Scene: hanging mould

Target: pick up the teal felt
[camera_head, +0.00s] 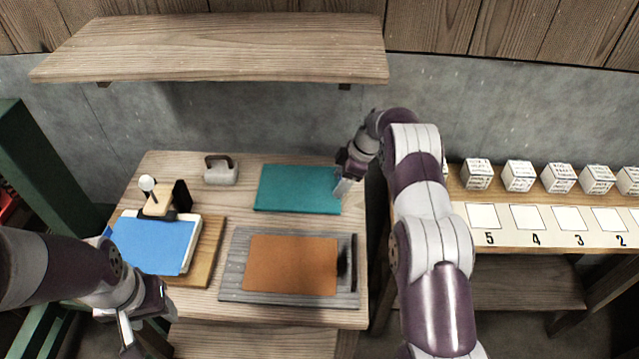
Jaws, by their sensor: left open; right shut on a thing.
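The teal felt (292,188) lies flat at the back of the wooden table, right of its middle. My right gripper (341,190) is at the felt's right edge and is shut on that edge. The felt still looks flat on the table; I cannot tell whether its edge is raised. My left gripper (132,340) is open and empty at the lower left, in front of the table's left side.
A brown sheet (292,265) lies on a grey board (240,292) at the table's front. A blue sheet (150,243) lies on a wooden board (208,262) at left, near a grey handled block (221,172). A wooden shelf (215,45) hangs above. Several white cubes (518,175) stand at right.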

